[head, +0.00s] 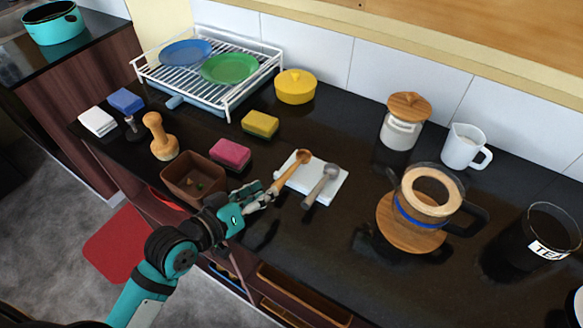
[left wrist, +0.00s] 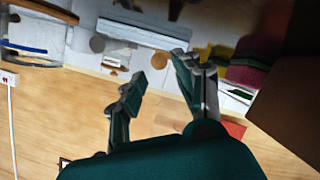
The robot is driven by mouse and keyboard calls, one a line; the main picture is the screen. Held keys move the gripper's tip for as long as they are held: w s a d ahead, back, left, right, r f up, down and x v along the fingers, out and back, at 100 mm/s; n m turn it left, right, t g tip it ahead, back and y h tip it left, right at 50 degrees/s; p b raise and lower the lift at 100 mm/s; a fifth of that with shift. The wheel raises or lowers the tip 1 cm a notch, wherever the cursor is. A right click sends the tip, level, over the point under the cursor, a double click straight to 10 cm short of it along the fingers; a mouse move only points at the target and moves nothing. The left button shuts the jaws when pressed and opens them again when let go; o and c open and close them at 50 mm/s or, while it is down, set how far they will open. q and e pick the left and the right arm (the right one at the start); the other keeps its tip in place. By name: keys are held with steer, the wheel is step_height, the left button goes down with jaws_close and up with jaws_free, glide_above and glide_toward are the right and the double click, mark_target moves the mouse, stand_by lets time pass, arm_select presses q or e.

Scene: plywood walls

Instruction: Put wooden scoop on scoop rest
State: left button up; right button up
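The wooden scoop (head: 289,171) has its bowl over the upper left part of the white scoop rest (head: 334,192). Its handle reaches past the rest's left edge, down toward my left gripper. I cannot tell whether the scoop touches the rest. A grey scoop (head: 325,181) lies across the right part of the rest. My left gripper (head: 264,194) is beside the wooden scoop's handle end, left of the rest. My right gripper is not in view.
A brown box (head: 180,191) and a pink sponge (head: 230,153) stand left of the rest. A coffee maker on a round wooden board (head: 411,235) stands to the right. A yellow pot (head: 295,87) is behind. Dark counter is clear in front of the rest.

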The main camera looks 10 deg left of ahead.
mark_target(276, 183)
arm_select(q)
steer(key=shift+w+d+f, duration=0.1)
steer(key=shift+w+d, duration=0.1)
steer(key=shift+w, duration=0.1)
steer(key=p+x, duration=0.1)
steer(key=x, duration=0.2)
steer(key=shift+w+d+f, duration=0.15)
steer(key=shift+w, duration=0.1)
steer(key=shift+w+d+f, duration=0.15)
steer(key=shift+w+d, duration=0.05)
steer(key=shift+w, duration=0.15)
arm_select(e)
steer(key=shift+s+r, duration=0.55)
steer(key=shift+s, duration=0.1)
arm_select(q)
jaws_close()
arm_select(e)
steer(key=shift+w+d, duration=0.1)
